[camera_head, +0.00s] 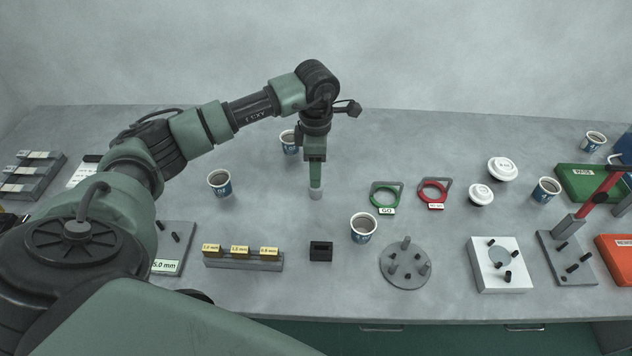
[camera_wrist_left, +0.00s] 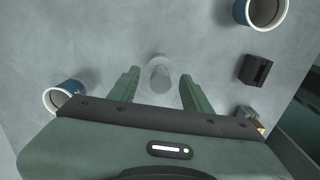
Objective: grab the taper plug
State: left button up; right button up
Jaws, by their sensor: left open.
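The taper plug (camera_head: 316,194) looks like a small grey upright cylinder on the table, near the middle of the head view. My left gripper (camera_head: 316,182) points down over it, and its fingers hide the plug's upper part there. In the left wrist view the plug (camera_wrist_left: 158,68) appears between the two green fingertips of the left gripper (camera_wrist_left: 159,76), with a visible gap to each finger. The left gripper is open and holds nothing. My right gripper is not in view.
Paper cups stand near the plug, one to the left (camera_head: 219,183), one behind (camera_head: 289,142) and one in front (camera_head: 363,228). A black block (camera_head: 320,251) sits in front.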

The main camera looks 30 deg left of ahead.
pick_arm(q)
jog(key=shift+f, duration=0.5)
grip_shut()
jog(key=shift+r, duration=0.1)
dwell(1.0)
